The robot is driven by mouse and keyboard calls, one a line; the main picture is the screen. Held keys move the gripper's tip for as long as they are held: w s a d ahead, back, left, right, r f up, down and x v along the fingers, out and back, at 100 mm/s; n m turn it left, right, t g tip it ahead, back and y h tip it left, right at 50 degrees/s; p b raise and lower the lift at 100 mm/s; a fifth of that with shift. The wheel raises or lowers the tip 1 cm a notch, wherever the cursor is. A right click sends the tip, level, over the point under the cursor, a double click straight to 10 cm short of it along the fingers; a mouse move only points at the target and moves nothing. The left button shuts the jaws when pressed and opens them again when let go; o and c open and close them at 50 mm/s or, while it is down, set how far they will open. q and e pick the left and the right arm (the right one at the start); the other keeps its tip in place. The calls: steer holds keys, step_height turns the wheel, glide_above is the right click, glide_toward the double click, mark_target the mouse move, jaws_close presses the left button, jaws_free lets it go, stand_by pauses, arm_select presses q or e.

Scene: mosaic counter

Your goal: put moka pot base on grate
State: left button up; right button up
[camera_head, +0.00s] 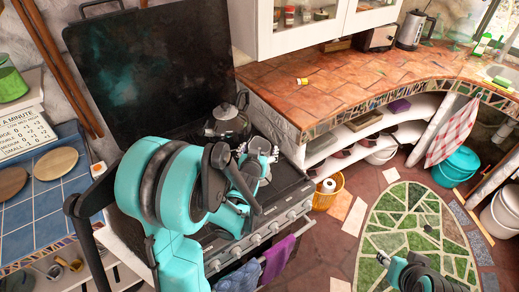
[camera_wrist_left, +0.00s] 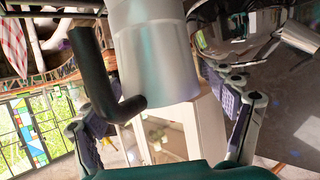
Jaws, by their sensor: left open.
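My left gripper (camera_head: 258,148) is over the dark stove top, in front of a steel kettle. In the left wrist view its two fingers (camera_wrist_left: 168,125) are apart. A shiny metal pot part with a black handle (camera_wrist_left: 107,70), which looks like the moka pot base (camera_wrist_left: 155,70), stands between them. I cannot tell whether either finger touches it. In the head view my gripper and arm mostly hide it. The stove's dark grate (camera_head: 283,182) shows only in part beside my arm. Only part of my right arm and gripper (camera_head: 384,260) shows at the lower right.
The kettle (camera_head: 228,122) stands at the back of the stove, close to my left gripper. A tall dark panel (camera_head: 150,70) rises behind the stove. The tiled counter (camera_head: 340,85) is mostly clear, with a small yellow cup (camera_head: 302,81) lying on it.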

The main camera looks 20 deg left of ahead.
arm_select(q)
steer(key=shift+r, duration=0.1)
steer(key=s+d+r+m+g+h+p, duration=0.1)
steer(key=s+d+r+g, duration=0.1)
steer(key=s, duration=0.6)
steer(key=s+d+r+m+g+h+p, duration=0.1)
steer(key=s+d+r+g, duration=0.1)
steer(key=s+d, duration=0.3)
steer(key=s+d+r+m+g+h+p, duration=0.1)
steer(key=s+d+r+g, duration=0.1)
steer(key=s, duration=0.9)
steer(key=shift+d+r+h, duration=0.3)
steer(key=shift+d+r, duration=0.25)
steer(key=shift+d, duration=0.4)
